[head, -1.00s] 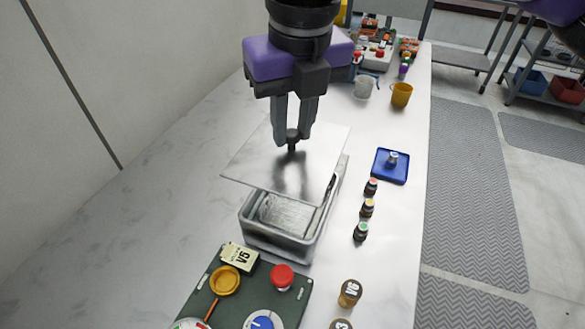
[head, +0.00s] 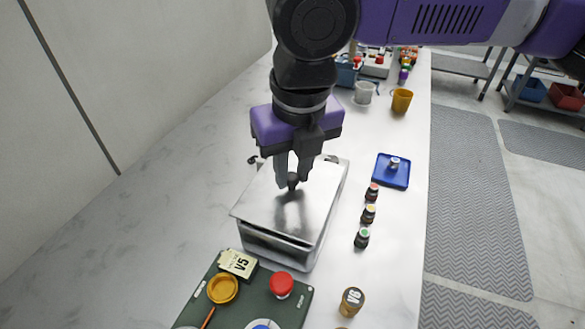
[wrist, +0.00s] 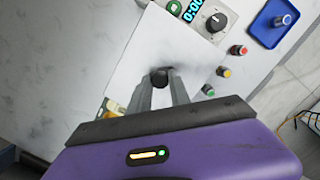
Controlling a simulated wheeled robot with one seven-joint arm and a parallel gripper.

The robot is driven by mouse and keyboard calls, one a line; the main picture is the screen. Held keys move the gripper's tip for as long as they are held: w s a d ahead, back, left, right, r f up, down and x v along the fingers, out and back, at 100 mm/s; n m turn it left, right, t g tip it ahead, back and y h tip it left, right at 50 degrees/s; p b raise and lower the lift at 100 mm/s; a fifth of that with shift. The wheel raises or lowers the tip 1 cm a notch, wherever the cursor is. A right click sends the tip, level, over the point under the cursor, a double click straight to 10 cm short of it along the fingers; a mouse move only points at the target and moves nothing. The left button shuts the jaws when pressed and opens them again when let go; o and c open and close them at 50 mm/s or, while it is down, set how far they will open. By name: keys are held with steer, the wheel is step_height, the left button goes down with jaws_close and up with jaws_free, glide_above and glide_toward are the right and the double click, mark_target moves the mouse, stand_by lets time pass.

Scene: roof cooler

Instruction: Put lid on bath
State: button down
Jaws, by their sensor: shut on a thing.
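The lid (head: 268,208) is a flat, shiny metal plate with a dark knob in its middle. My gripper (head: 292,182) is shut on the knob from above. The bath (head: 278,247) is a grey metal box directly under the lid, and its opening is hidden by the plate. In the head view the lid lies over the bath's top, with its near-left corner sticking out a little past the wall. I cannot tell whether it rests fully on the rim. The wrist view also shows the lid (wrist: 185,58) between my gripper (wrist: 160,80) and the bath's control panel (wrist: 205,20).
Small capped bottles (head: 368,213) line the right side, near a blue tray (head: 391,171). Cups (head: 401,100) stand farther back. The counter at left is clear.

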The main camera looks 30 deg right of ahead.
mark_target(297, 198)
steer(key=shift+f, duration=0.55)
steer(key=c, duration=1.2)
jaws_free()
steer(key=shift+r, duration=0.5)
step_height(297, 198, up, 12)
steer(key=s+p, duration=0.1)
steer(key=shift+s+a+p, duration=0.15)
steer(key=shift+s+p, duration=0.2)
steer(key=shift+s, duration=0.05)
steer(key=shift+s, duration=0.1)
